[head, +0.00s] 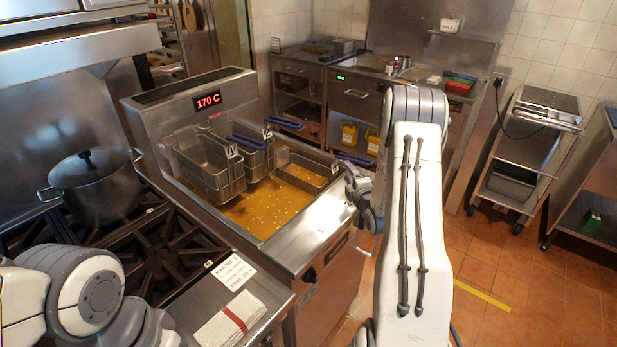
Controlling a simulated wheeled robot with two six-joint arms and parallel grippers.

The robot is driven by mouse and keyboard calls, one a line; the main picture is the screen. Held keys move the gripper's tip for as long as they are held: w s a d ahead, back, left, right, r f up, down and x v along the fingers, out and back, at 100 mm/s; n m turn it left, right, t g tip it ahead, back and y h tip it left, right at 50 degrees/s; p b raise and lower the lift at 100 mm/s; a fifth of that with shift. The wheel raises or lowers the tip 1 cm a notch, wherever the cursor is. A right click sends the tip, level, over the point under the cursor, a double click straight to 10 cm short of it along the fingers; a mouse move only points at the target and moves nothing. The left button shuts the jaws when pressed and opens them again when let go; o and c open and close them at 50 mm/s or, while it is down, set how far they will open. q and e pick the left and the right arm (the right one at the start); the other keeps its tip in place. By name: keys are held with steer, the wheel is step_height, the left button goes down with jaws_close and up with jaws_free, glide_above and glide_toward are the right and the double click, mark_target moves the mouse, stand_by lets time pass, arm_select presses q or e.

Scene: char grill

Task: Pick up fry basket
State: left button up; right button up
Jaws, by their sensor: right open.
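Wire fry baskets with blue handles hang in the fryer (300,235) above yellow, bubbling oil. The left basket (212,172) and the middle basket (256,163) hang high at the back. The right basket (306,172) sits lower on the right side, and its blue handle (355,159) reaches out past the fryer's right rim. My right gripper (358,188) is open, just below the end of that handle, and appears to hold nothing; my arm partly hides it. My left arm shows at the bottom left, but its gripper is out of the picture.
The fryer display reads 170 C (207,101). A lidded pot (95,190) stands on the stove (150,240) to the left. A folded cloth (230,325) lies in front. A counter (350,95) stands behind; the tiled floor (530,290) at right is open.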

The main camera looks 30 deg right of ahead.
mark_target(344, 155)
steer(key=shift+s+d, duration=0.15)
steer(key=shift+d, duration=0.5)
steer(key=p+x, duration=0.1)
steer(key=x, duration=0.3)
steer(key=shift+w+d+r+p, duration=0.1)
steer(key=shift+w+d+p, duration=0.1)
steer(key=shift+w+p, duration=0.2)
steer(key=p+x, duration=0.1)
steer(key=x, duration=0.2)
steer(key=p+x, duration=0.1)
steer(key=shift+w+d+r+p, duration=0.15)
steer(key=shift+r+p, duration=0.15)
steer(key=shift+w+d+f, duration=0.1)
steer(key=shift+w+d, duration=0.05)
steer(key=shift+w, duration=0.2)
jaws_close()
